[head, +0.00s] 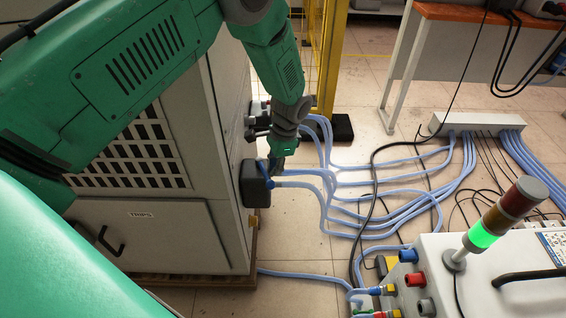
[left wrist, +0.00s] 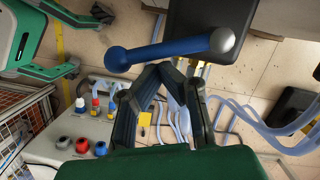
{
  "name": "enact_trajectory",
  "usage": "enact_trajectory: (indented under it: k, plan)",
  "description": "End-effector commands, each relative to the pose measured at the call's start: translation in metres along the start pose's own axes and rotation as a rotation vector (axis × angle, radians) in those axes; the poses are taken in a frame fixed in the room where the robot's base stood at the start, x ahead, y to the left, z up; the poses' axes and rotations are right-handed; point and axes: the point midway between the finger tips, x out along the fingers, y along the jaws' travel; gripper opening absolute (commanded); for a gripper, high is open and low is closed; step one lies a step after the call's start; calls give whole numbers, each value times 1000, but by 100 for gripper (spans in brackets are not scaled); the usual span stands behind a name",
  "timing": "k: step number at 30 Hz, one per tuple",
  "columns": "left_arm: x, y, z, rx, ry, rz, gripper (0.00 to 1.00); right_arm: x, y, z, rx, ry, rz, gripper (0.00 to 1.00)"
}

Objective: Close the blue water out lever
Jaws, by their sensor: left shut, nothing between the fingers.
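The blue water out lever (left wrist: 165,52) is a bar with a round blue knob at one end and a grey pivot at the other. In the left wrist view it crosses the upper middle, beside a dark box (left wrist: 205,15). In the head view a small blue part of the lever (head: 264,171) shows at the dark box on the cabinet's side. My left gripper (left wrist: 165,73) is shut and empty, its fingertips close to the lever's bar; I cannot tell whether they touch. In the head view the left gripper (head: 276,163) points down beside the box.
The grey cabinet (head: 228,130) stands at left. Several pale blue hoses (head: 350,205) run across the floor to a grey manifold (head: 470,122). A machine with a lit green signal lamp (head: 484,235) stands at lower right. A yellow post (head: 328,55) rises behind the arm.

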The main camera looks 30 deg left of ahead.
Motion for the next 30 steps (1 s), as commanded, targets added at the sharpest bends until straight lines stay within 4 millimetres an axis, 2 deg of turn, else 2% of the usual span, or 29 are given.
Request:
enact_trajectory:
  k: [13, 22, 30]
  plan:
    - [1, 0, 4, 18, 1, -4, 0, -3, 0, 0, 1, 0, 0, 79]
    - [2, 5, 25, 309, -1, -71, 0, -39, 0, -2, 0, 0, 0, 79]
    - [7, 4, 28, 410, 2, -96, 0, -43, 0, -2, 0, 0, 0, 79]
